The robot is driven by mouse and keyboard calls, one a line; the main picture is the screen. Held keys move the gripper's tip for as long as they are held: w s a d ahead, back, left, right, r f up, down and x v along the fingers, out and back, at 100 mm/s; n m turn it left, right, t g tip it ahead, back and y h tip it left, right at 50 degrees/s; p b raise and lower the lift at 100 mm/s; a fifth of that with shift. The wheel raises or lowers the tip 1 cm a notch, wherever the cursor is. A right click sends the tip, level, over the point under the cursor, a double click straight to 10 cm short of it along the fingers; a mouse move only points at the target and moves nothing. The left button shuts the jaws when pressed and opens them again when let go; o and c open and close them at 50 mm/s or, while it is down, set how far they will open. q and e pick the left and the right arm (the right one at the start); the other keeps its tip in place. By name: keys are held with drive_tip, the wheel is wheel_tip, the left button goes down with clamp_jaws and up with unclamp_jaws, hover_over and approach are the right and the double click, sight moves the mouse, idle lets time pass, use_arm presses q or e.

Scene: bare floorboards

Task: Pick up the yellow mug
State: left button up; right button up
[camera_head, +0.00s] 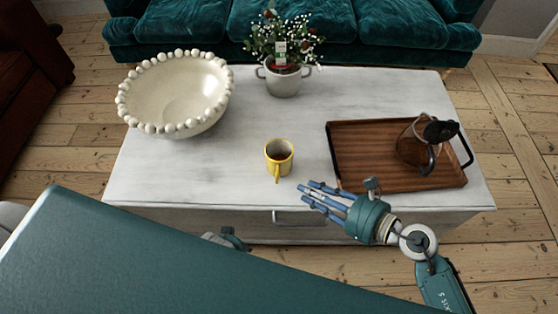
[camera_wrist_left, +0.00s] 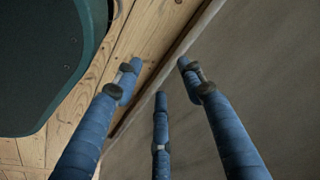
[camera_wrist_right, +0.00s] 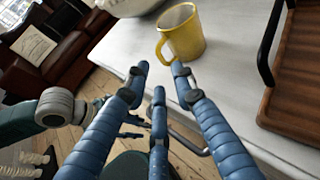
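The yellow mug (camera_head: 279,158) stands upright on the white table (camera_head: 240,188) near its front edge, with dark contents and its handle toward me. In the right wrist view the mug (camera_wrist_right: 184,36) is just beyond my fingertips, its handle on the left. My right gripper (camera_head: 322,196) has its blue fingers spread, open and empty, to the right of and in front of the mug, apart from it. My left gripper (camera_wrist_left: 155,80) is open and empty, beside the table's grey side; in the head view it is mostly hidden behind my body.
A wooden tray (camera_head: 358,166) with a glass pot (camera_head: 412,150) lies to the right. A large beaded bowl (camera_head: 180,96) stands at the back left, a potted plant (camera_head: 284,84) at the back. The tabletop left of the mug is clear. A green sofa (camera_head: 290,22) is behind.

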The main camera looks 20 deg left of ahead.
approach(277, 181)
drive_tip(key=x, duration=0.3)
drive_tip(key=shift+w, duration=0.1)
drive_tip(key=shift+b+x, duration=0.65)
drive_tip(key=shift+x, duration=2.25)
clamp_jaws()
use_arm(q)
drive_tip(key=r, duration=0.1)
drive_tip(key=w+r, duration=0.1)
drive_tip(key=r, duration=0.2)
drive_tip(key=shift+w, duration=0.25)
use_arm(e)
drive_tip(key=shift+r, duration=0.1)
